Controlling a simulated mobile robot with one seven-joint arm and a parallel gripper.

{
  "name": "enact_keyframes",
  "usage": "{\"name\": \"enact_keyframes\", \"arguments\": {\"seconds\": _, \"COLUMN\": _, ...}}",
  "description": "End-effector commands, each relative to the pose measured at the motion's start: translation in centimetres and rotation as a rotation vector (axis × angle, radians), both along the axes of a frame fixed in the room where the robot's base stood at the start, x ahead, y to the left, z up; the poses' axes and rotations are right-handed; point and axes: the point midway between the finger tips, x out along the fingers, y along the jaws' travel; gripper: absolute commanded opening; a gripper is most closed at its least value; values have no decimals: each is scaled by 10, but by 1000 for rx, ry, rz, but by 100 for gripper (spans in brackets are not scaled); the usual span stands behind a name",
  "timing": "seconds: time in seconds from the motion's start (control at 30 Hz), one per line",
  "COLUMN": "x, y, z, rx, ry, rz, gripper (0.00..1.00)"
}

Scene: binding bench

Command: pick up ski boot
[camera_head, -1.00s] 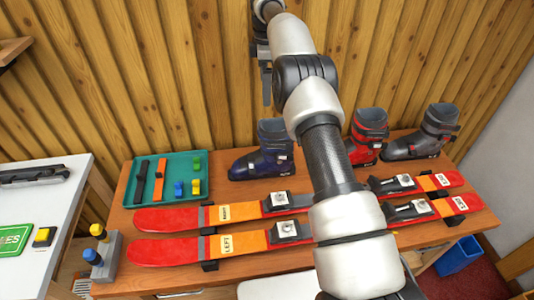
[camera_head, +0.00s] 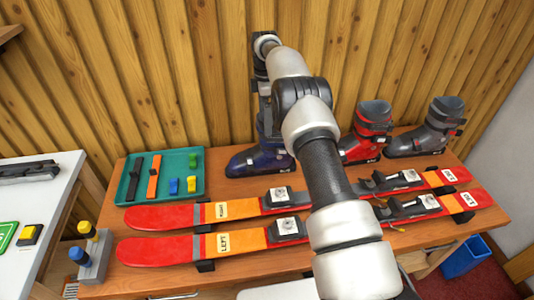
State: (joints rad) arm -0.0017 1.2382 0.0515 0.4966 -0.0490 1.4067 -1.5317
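A dark blue ski boot (camera_head: 258,161) stands upright on the wooden bench, behind the skis and right of the teal tray. A red and black boot (camera_head: 366,135) and a grey boot (camera_head: 430,131) stand further right. My gripper (camera_head: 263,122) points down at the top of the blue boot's cuff, and part of the cuff is hidden behind it. I cannot tell whether it touches the boot or how far its fingers are apart. My arm covers the middle of the bench and part of the skis.
Two red and orange skis (camera_head: 160,217) with bindings lie along the bench front. A teal tray (camera_head: 127,179) holds strips and small blocks. A grey block with yellow and blue knobs (camera_head: 93,262) stands front left. The wooden wall (camera_head: 190,75) rises close behind the boots.

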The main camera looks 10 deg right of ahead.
Motion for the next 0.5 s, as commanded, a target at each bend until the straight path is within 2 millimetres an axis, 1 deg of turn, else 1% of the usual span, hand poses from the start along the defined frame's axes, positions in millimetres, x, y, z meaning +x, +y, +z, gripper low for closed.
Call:
{"name": "enact_keyframes", "arguments": {"seconds": 0.07, "x": -1, "y": -2, "z": -7, "rx": 0, "ry": 2, "rz": -1, "gripper": 100}}
{"name": "enact_keyframes", "arguments": {"seconds": 0.23, "x": -4, "y": -8, "z": -32, "rx": -1, "ry": 4, "rz": -1, "gripper": 100}}
{"name": "enact_keyframes", "arguments": {"seconds": 0.3, "x": -4, "y": -7, "z": -42, "rx": -1, "ry": 3, "rz": 0, "gripper": 100}}
{"name": "enact_keyframes", "arguments": {"seconds": 0.4, "x": -4, "y": -7, "z": -50, "rx": -1, "ry": 2, "rz": 0, "gripper": 100}}
{"name": "enact_keyframes", "arguments": {"seconds": 0.5, "x": -3, "y": -7, "z": -52, "rx": -1, "ry": 0, "rz": 0, "gripper": 100}}
